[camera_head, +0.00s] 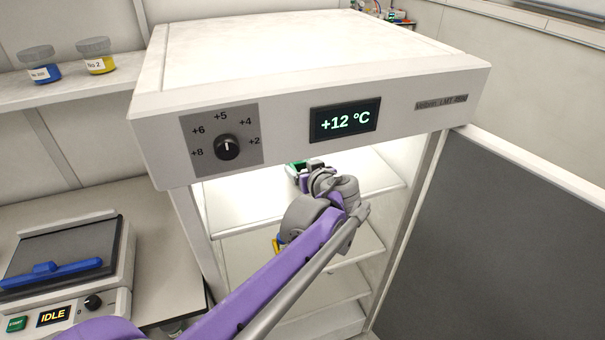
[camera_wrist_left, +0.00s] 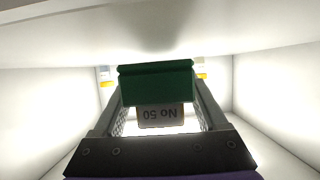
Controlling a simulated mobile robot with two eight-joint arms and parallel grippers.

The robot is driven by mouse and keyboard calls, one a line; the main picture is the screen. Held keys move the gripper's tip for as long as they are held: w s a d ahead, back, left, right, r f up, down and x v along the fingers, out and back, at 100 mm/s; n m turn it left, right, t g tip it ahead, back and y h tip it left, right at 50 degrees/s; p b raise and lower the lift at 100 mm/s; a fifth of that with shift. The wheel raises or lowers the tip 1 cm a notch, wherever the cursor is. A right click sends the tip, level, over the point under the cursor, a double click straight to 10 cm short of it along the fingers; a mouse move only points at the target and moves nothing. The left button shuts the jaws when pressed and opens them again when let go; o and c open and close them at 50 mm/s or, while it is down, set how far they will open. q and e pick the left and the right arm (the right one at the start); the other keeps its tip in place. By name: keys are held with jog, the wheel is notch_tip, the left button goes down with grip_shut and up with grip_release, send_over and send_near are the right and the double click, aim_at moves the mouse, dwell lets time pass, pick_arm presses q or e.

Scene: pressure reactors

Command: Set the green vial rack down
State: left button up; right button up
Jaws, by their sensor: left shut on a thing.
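The green vial rack (camera_head: 293,165) is inside the open, lit fridge, at the height of the top shelf (camera_head: 245,205). In the left wrist view the rack (camera_wrist_left: 156,84) is a green block with a pale label reading "No 50", upside down in that view. My left gripper (camera_head: 307,168) reaches in under the fridge's top, its two fingers (camera_wrist_left: 157,98) closed on either side of the rack. Most of the rack is hidden in the head view by the gripper and the fridge front. I cannot tell whether its underside touches the shelf. My right gripper is not in view.
The fridge front (camera_head: 400,97) reads "+12 °C" and hangs close above my arm. Its dark door (camera_head: 500,240) stands open at right. A lower shelf (camera_head: 345,250) is below, with a yellow item (camera_head: 276,245) partly behind my arm. Yellow-marked items (camera_wrist_left: 201,76) show beyond the rack.

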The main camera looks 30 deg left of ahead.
pick_arm(q)
jog(key=shift+w+a+f, duration=0.15)
jog(key=shift+f, duration=0.75)
jog(key=o, duration=1.4)
jog(key=p+v, duration=0.1)
jog(key=v, duration=1.1)
jog(key=shift+s+d+f+m+g+h, duration=0.85)
jog(key=shift+s+f+m+h, duration=0.85)
jog(key=shift+s+f, duration=2)
jog(key=shift+s+d+f+m+g+h, duration=0.4)
jog(key=shift+s+d+f+m+h, duration=1.05)
jog(key=shift+s+f, duration=2.15)
jog(key=shift+s+d+f+m+g+h, duration=0.7)
jog(key=shift+s+f+m+h, duration=1.25)
jog(key=shift+s+f, duration=1.75)
